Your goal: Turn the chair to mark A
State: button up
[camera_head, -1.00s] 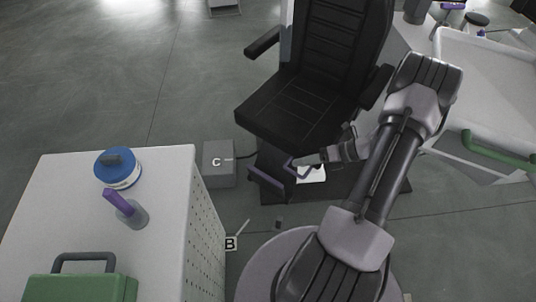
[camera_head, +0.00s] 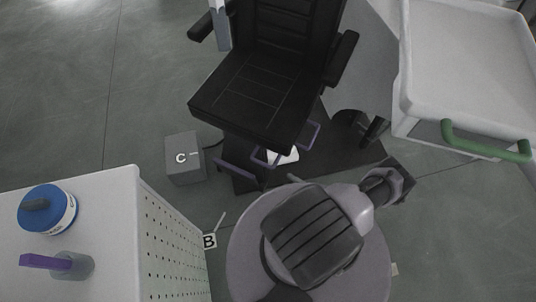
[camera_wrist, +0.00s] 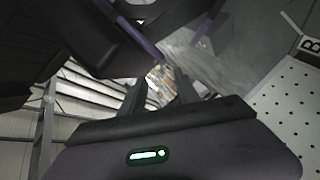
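The black chair (camera_head: 255,95) stands on a dark base plate, its seat front facing down and slightly left in the head view. Purple bars (camera_head: 240,173) show below its seat. Part of the chair (camera_wrist: 35,45) fills the upper left of the wrist view, with a purple bar (camera_wrist: 128,28) beside it. My gripper (camera_wrist: 160,82) has its dark fingers apart, with nothing seen held between them. In the head view my arm is folded and the fingers are hard to make out. Label B (camera_head: 209,241) and label C (camera_head: 181,158) are visible on the left; no mark A is seen.
A white perforated cabinet (camera_head: 160,225) stands at lower left, with a blue-lidded container (camera_head: 47,209) and a purple-handled tool (camera_head: 55,262) on top. A grey box (camera_head: 185,170) carries label C. A white cart (camera_head: 465,70) with a green handle (camera_head: 485,142) stands right. Floor at upper left is clear.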

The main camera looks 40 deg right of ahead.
aim_at(265, 165)
jog(key=b+x, duration=0.1)
jog(key=x, duration=0.4)
jog(key=b+x, duration=0.1)
jog(key=x, duration=0.5)
jog(key=a+x, duration=0.1)
jog(key=x, duration=0.4)
jog(key=shift+w+b, duration=0.2)
jog(key=shift+b, duration=0.2)
grip_shut()
jog(key=shift+d, duration=0.15)
